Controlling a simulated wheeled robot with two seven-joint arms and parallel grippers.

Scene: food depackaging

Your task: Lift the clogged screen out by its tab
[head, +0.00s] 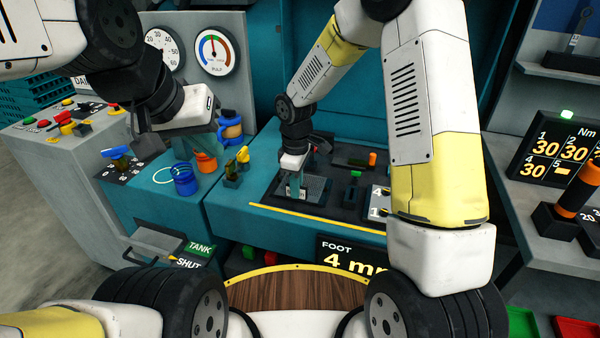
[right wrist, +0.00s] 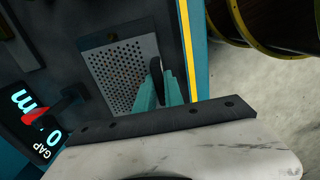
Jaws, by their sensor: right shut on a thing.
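The screen is a grey perforated plate (right wrist: 124,76), seen in the right wrist view lying in a dark recessed deck. In the head view the screen (head: 316,187) shows partly behind my right gripper. My right gripper (head: 297,188) points down at its near left part. In the right wrist view the teal fingers of my right gripper (right wrist: 160,88) are closed around a small dark upright tab (right wrist: 155,66) at the plate's edge. The plate looks flat in its place. My left gripper (head: 214,130) is over the left bench; its fingers are unclear there.
A yellow strip (head: 315,217) runs along the deck's front edge. A numbered display (head: 557,150) stands at the right. A GAP display (right wrist: 36,122) is beside the deck.

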